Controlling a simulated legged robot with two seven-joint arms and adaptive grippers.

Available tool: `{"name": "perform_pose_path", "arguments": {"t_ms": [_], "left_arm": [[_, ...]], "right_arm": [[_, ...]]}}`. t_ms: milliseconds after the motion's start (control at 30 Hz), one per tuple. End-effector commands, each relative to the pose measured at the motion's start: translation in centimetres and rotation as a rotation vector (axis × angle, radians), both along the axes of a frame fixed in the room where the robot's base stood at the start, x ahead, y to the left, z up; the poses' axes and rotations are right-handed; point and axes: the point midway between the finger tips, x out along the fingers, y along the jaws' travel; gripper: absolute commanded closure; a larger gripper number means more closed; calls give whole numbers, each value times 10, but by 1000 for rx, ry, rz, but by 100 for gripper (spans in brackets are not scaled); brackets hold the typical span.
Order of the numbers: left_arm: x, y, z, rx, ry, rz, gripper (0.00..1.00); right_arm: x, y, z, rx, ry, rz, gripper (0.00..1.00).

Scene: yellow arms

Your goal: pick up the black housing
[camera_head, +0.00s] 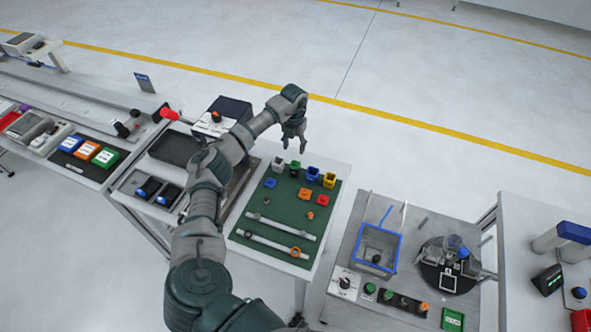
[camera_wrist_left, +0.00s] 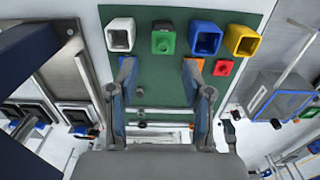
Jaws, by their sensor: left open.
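I cannot tell for certain which thing is the black housing. Two dark pieces with blue parts, a left one (camera_head: 150,188) and a right one (camera_head: 169,195), lie in trays left of my left arm. My left gripper (camera_head: 294,147) is open and empty, above the back edge of the green mat (camera_head: 262,215). In the left wrist view its two fingers (camera_wrist_left: 160,72) are spread over the mat, with nothing between them. My right gripper is in neither view.
Small coloured parts and two pale bars lie in front. A blue-rimmed bin (camera_head: 361,247) is right.

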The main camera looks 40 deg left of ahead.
Motion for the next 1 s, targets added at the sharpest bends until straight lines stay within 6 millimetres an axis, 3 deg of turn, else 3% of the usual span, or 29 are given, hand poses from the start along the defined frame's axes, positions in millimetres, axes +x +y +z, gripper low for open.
{"name": "perform_pose_path", "arguments": {"t_ms": [200,467,700,1000], "left_arm": [[0,-2,-45,-1,2,-2,50],[-1,-4,-66,0,0,-1,50],[-4,-7,-103,-2,2,-2,50],[-4,-6,-113,0,-1,-2,50]], "right_arm": [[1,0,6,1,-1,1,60],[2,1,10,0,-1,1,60],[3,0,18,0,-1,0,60],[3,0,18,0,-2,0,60]]}}
